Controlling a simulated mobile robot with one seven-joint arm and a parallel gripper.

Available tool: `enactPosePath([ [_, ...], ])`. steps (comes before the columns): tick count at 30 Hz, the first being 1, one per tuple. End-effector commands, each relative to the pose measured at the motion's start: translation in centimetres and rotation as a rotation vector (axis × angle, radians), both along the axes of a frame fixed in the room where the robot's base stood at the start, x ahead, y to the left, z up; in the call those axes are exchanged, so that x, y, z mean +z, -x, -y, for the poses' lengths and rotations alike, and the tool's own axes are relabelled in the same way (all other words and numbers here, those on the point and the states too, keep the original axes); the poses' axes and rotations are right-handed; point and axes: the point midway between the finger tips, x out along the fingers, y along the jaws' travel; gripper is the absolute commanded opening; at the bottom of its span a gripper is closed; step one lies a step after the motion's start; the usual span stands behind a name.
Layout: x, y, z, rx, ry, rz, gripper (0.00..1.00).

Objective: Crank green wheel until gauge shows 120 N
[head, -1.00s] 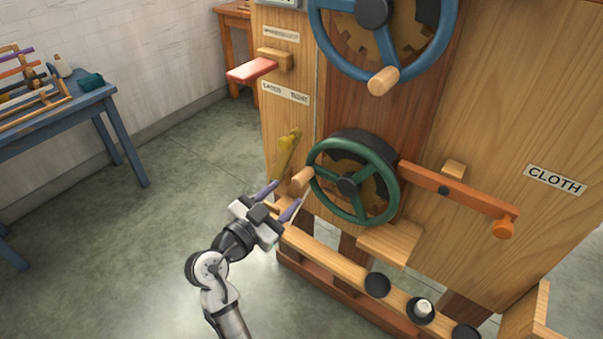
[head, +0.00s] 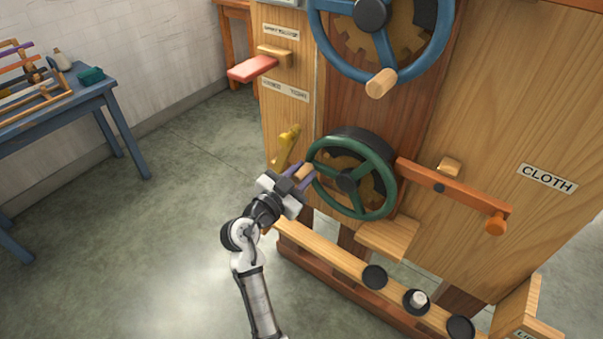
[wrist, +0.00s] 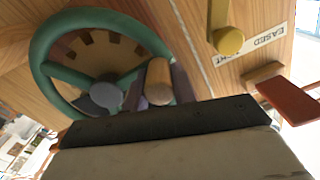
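The green wheel (head: 378,205) is mounted upright on the wooden machine front. Its tan handle (head: 306,172) sticks out at the wheel's left side; the handle also shows in the wrist view (wrist: 158,80), at the wheel's right rim. My gripper (head: 299,174) is at this handle, its purple fingers on either side of it. Whether they press on it or stand slightly apart I cannot tell. A pale framed panel (head: 285,2) is cut off at the top edge; no gauge reading is visible.
A larger blue wheel (head: 447,45) with a wooden knob is above. A yellow lever (head: 287,145) is close left of my gripper, a red paddle (head: 252,68) higher up. An orange bar (head: 450,188) is at right. Open floor lies left, before a blue table (head: 75,112).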

Motion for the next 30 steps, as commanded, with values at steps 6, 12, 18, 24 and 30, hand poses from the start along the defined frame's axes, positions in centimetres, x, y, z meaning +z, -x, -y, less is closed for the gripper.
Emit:
enactPosePath([
  [6,0.0,0.0,0.0,0.0,0.0,0.0,0.0],
  [12,0.0,0.0,0.0,0.0,-0.005,0.004,0.0],
  [18,0.3,0.0,0.0,-0.001,-0.059,0.046,0.0],
  [24,1.2,0.1,0.1,0.0,-0.102,0.075,0.0],
  [30,1.3,0.1,0.1,0.0,-0.101,0.074,0.0],
])
